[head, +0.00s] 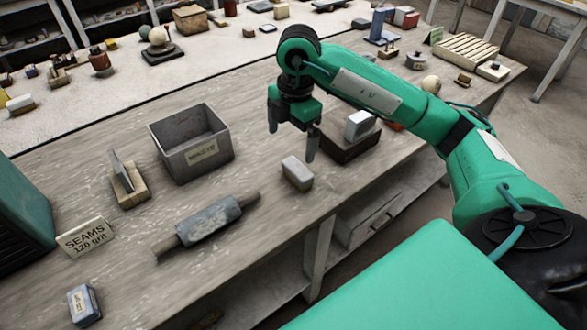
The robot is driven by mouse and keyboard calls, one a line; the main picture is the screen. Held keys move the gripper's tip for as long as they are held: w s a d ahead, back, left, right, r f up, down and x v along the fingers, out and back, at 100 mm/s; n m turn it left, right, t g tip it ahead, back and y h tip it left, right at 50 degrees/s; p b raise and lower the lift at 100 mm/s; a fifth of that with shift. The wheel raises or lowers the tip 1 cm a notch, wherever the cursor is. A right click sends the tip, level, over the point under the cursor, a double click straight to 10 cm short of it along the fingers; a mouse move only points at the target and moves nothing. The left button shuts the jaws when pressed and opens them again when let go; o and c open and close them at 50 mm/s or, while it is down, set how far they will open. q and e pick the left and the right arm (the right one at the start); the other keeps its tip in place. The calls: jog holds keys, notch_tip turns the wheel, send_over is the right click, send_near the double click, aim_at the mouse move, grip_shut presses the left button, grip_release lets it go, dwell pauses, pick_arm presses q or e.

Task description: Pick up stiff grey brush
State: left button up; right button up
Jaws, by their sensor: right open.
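My right gripper (291,143) hangs over the near bench with its two fingers apart and nothing between them. Just below it in the picture lies a small block (297,173) with a pale grey face and a brownish edge. This may be the stiff grey brush, but I cannot make out bristles. It lies on the bench, apart from the fingers. Another pale grey-white block (359,125) sits on a dark brown box (345,146), right of the gripper. My left gripper is not in view.
A grey open bin (190,158) stands left of the gripper. A slatted rack (463,50) is at upper right.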

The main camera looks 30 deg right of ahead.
aim_at(300, 167)
jog(key=shift+m+h, duration=0.4)
jog(key=shift+h, duration=0.1)
jog(key=f, duration=0.2)
jog(key=d+f, duration=0.1)
jog(key=f, duration=0.1)
jog(key=d+f, duration=0.1)
jog(key=f, duration=0.2)
jog(key=shift+w+d, duration=0.1)
jog(key=shift+f, duration=0.5)
jog(key=shift+f+p, duration=0.35)
jog(key=shift+f, duration=0.05)
jog(key=f, duration=0.3)
jog(key=shift+d+f+p, duration=0.25)
jog(key=shift+f+p, duration=0.05)
jog(key=shift+f, duration=0.35)
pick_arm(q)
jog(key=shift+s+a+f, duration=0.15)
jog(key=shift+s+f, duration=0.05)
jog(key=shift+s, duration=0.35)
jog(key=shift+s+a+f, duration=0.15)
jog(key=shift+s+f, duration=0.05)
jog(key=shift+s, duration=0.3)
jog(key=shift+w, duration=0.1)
pick_arm(e)
jog(key=shift+c, duration=0.2)
